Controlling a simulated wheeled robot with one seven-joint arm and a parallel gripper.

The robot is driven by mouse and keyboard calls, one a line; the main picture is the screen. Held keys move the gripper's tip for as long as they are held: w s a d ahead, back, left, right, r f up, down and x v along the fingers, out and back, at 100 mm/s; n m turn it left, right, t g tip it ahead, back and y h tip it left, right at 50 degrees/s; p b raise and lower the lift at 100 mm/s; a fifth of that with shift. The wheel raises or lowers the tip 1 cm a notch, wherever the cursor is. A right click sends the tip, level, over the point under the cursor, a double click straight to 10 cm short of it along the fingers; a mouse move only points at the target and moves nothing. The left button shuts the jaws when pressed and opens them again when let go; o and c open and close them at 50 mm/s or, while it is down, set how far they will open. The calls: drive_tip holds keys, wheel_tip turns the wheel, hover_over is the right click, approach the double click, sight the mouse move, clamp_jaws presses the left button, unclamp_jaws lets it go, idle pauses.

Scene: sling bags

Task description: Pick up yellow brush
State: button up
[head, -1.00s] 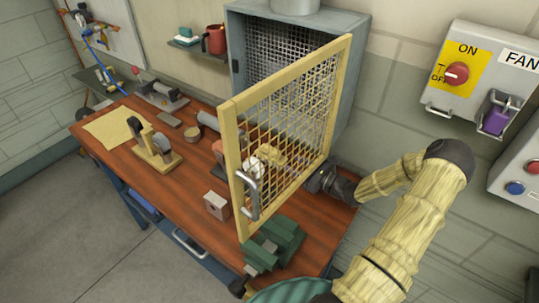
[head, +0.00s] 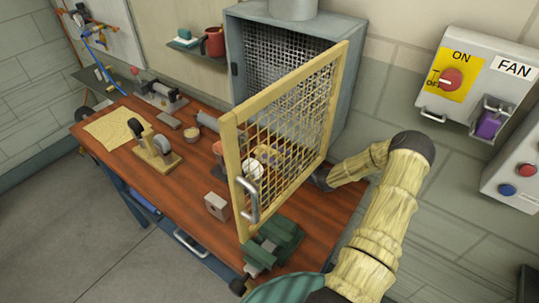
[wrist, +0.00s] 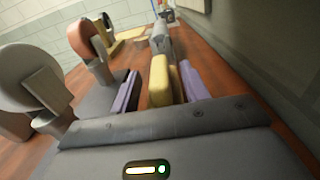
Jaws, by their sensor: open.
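The yellow brush (wrist: 159,82) appears in the wrist view as a yellow block on the brown bench top, between my gripper's purple fingers. My gripper (wrist: 160,72) is open, with one finger on each side of the brush. A gap shows on the left; on the right the finger is close, and I cannot tell whether it touches. In the head view, my arm reaches behind the yellow-framed mesh door (head: 232,157), and the mesh and frame mostly hide the gripper and brush.
The mesh door stands open from the grey cabinet (head: 357,68) over the bench (head: 195,195). A green vise (head: 274,243) is at the near end. The wall FAN switch box (head: 470,75) is right of my arm.

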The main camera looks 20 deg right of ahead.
drive_tip(key=shift+w+a, duration=0.35)
drive_tip(key=shift+w, duration=0.2)
drive_tip(key=shift+c, duration=0.3)
clamp_jaws()
